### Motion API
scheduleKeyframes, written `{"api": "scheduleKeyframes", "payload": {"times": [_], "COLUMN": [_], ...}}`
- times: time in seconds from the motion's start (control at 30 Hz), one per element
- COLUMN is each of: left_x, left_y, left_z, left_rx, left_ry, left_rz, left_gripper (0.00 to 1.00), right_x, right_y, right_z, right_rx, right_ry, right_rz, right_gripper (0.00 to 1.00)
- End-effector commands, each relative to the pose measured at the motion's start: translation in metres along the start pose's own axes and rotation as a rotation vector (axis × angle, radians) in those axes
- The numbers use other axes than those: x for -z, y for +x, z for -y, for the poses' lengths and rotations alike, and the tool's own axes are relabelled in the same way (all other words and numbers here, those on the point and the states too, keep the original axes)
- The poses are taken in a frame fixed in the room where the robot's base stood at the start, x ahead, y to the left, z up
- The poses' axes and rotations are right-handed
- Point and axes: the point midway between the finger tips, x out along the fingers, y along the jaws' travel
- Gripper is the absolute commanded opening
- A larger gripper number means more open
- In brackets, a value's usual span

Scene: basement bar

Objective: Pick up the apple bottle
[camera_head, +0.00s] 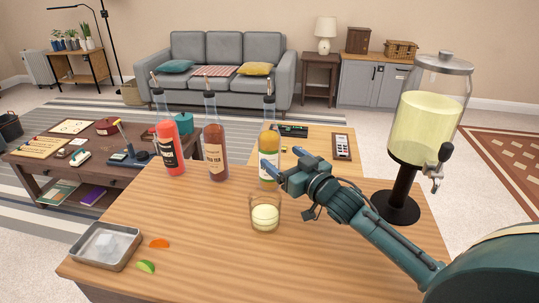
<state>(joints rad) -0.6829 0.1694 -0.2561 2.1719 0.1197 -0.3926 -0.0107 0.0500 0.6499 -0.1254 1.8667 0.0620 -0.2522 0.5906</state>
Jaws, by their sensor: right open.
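Three bottles with pour spouts stand upright in a row on the wooden counter. The right one holds yellow liquid and seems to be the apple bottle (269,141); its label is too small to read and partly covered. My right gripper (268,170) is open and reaches in from the right, its fingers at the lower part of this bottle. I cannot tell whether they touch it. The middle bottle (216,145) holds amber-brown liquid and the left bottle (171,148) holds red liquid. My left gripper is not in view.
A glass (265,214) with pale liquid stands just in front of the yellow bottle, below my right gripper. A drink dispenser (430,115) stands at the right. A metal tray (104,246), an orange wedge (160,243) and a lime wedge (146,266) lie front left.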

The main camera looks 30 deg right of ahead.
Motion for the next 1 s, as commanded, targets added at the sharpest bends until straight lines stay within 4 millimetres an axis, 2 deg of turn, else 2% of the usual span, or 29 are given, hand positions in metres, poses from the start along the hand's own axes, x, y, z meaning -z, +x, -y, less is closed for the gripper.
{"api": "scheduleKeyframes", "payload": {"times": [0.1, 0.37, 0.7, 1.0], "left_x": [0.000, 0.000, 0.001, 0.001], "left_y": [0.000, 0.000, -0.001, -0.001], "left_z": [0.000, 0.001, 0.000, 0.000], "left_rx": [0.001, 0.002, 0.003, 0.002], "left_ry": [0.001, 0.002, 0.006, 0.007], "left_rz": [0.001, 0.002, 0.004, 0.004], "left_gripper": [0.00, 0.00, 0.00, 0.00], "right_x": [0.001, 0.001, 0.003, 0.002], "right_y": [0.018, 0.034, 0.077, 0.082], "right_z": [0.000, 0.001, 0.003, 0.004], "right_rx": [-0.001, 0.000, 0.000, 0.001], "right_ry": [0.001, 0.001, 0.000, 0.000], "right_rz": [-0.002, -0.001, -0.001, 0.000], "right_gripper": [0.79, 0.79, 0.79, 0.79]}}
